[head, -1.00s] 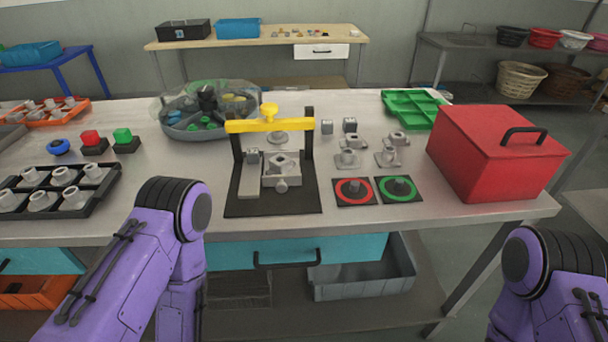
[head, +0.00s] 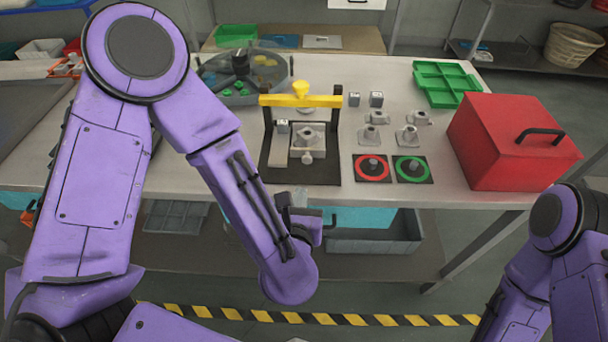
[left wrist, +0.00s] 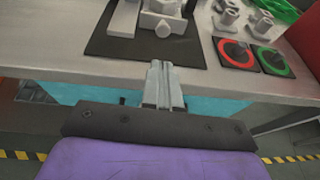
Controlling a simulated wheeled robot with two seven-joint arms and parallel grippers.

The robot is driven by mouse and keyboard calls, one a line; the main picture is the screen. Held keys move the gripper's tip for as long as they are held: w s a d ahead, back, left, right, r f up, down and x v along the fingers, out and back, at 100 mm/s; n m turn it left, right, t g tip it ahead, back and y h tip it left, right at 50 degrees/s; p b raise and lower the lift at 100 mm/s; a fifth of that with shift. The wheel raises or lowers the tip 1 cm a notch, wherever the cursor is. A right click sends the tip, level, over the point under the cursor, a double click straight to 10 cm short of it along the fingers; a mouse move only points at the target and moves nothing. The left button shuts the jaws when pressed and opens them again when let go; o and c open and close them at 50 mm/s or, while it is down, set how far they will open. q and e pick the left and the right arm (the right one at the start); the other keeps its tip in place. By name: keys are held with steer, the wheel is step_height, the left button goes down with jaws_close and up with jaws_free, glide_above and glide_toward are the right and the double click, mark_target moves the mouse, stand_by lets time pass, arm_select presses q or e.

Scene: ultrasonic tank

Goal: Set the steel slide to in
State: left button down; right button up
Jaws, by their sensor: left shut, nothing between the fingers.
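The fixture stands on a black base plate (head: 272,174) near the bench's front edge, under a yellow crossbar (head: 314,101) on black posts. On the plate is a grey metal block with a round knob (head: 307,157) facing me, beside a pale flat strip (head: 277,153). I take the knobbed part as the steel slide, but cannot be sure. They also show cut off at the top of the left wrist view, the knob (left wrist: 163,29) and strip (left wrist: 124,20). My left gripper (left wrist: 164,67) is shut and empty, in front of the plate and apart from the knob. My right gripper is out of view.
A red-ringed pad (head: 373,176) and green-ringed pad (head: 412,177) lie right of the plate, with small metal parts behind. A red box (head: 508,140) stands farther right. A round clear-lidded tray (head: 240,95) is behind left. A teal drawer front (head: 355,218) is below the bench edge.

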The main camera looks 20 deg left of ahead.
mark_target(305, 156)
arm_select(q)
steer(key=x, duration=0.6)
steer(key=r+x, duration=0.1)
steer(key=x, duration=0.2)
steer(key=shift+w+b, duration=0.25)
steer(key=shift+b, duration=0.05)
steer(key=shift+w+a, duration=0.2)
steer(key=shift+w, duration=0.25)
steer(key=shift+f, duration=0.1)
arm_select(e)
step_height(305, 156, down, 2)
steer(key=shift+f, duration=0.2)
arm_select(q)
steer(key=shift+w, duration=0.2)
steer(key=w, duration=0.1)
steer(key=w+a+b, duration=0.1)
steer(key=w, duration=0.1)
steer(key=shift+w, duration=0.1)
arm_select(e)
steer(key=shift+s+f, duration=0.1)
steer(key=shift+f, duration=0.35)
